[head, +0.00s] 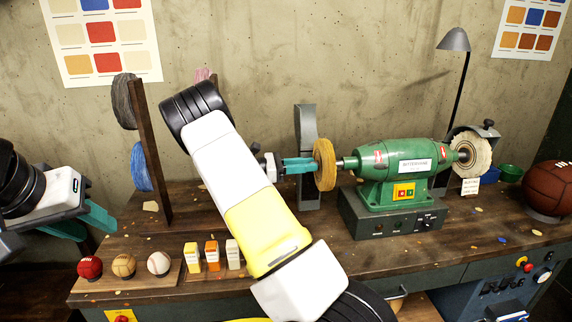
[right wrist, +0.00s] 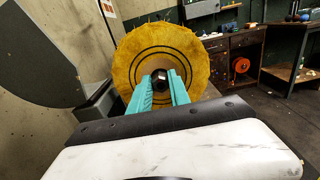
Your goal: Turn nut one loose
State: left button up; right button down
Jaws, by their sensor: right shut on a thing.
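The green buffing machine (head: 400,160) stands on the workbench with a yellow wheel (head: 325,165) on its left shaft and a white fluffy wheel (head: 470,155) on its right shaft. In the right wrist view the yellow wheel (right wrist: 165,60) faces me, with a dark hex nut (right wrist: 167,82) at its centre. My right gripper (head: 309,164) has its teal fingers at the yellow wheel's hub. In the right wrist view its fingers (right wrist: 167,88) are shut on the nut, one on each side. My left gripper (head: 92,222) is at the far left with teal fingers, empty and away from the machine.
Three small balls (head: 123,265) sit on a board at the front left, beside three small boxes (head: 212,256). A brown ball (head: 550,188) rests at the right end. A grey guard (head: 306,150) stands behind the yellow wheel.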

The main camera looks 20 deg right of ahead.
jog(key=shift+n, duration=0.3)
jog(key=shift+f, duration=0.1)
jog(key=c, duration=1.2)
grip_release()
jog(key=v, duration=0.8)
jog(key=shift+d, duration=0.1)
